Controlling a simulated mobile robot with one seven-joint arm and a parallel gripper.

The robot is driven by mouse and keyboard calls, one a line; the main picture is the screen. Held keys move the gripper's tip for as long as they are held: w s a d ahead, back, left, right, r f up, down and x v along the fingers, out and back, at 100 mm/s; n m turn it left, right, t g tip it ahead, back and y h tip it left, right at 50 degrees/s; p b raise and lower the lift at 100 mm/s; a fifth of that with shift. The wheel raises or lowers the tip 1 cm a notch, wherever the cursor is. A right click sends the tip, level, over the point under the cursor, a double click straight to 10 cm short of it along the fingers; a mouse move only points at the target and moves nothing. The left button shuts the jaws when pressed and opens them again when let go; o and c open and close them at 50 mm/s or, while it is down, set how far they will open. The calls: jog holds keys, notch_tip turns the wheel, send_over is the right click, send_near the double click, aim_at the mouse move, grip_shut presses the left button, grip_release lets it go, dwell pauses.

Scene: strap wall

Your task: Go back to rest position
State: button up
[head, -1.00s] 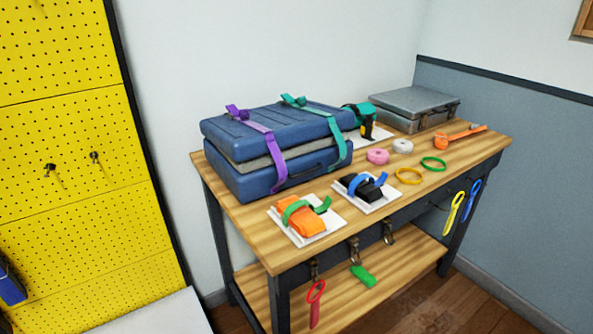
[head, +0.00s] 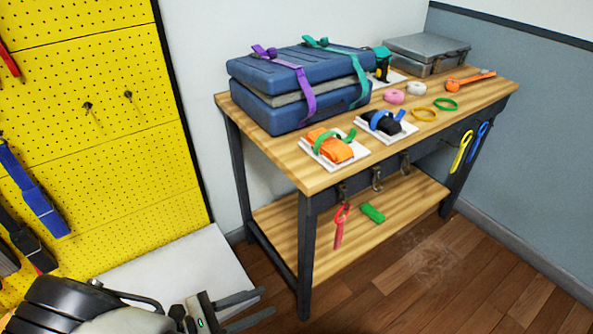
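My gripper (head: 256,308) shows at the bottom of the head view, with its two dark fingers pointing right. The fingers are apart with nothing between them. It is in front of the workbench (head: 305,178), clear of its left front leg, and beside the white surface below the pegboard.
A blue case (head: 300,88) with purple and teal straps lies on the bench. An orange bundle (head: 333,147) and a black bundle (head: 384,122) sit on white pads. A grey case (head: 428,50) is behind. A yellow pegboard (head: 95,110) stands left. The wooden floor at front right is clear.

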jog(key=w+d+r+m+g+y, duration=0.2)
jog(key=d+r+m+g+y, duration=0.3)
jog(key=r, duration=0.4)
jog(key=w+d+r+m+g+y, duration=0.2)
jog(key=d+r+m+g, duration=0.25)
jog(key=r+m, duration=0.35)
jog(key=s+d+r+m+t+y, duration=0.3)
jog(key=d+r+m, duration=0.2)
jog(key=d+r, duration=0.25)
jog(key=s+d+r+m+t+y, duration=0.35)
jog(key=d+r+m, duration=0.2)
jog(key=r, duration=0.35)
notch_tip(320, 180, up, 26)
jog(key=p, duration=2.6)
jog(key=shift+w+d+r+t, duration=0.2)
jog(key=shift+w+d+t, duration=0.1)
jog(key=shift+w, duration=0.05)
jog(key=shift+n, duration=0.25)
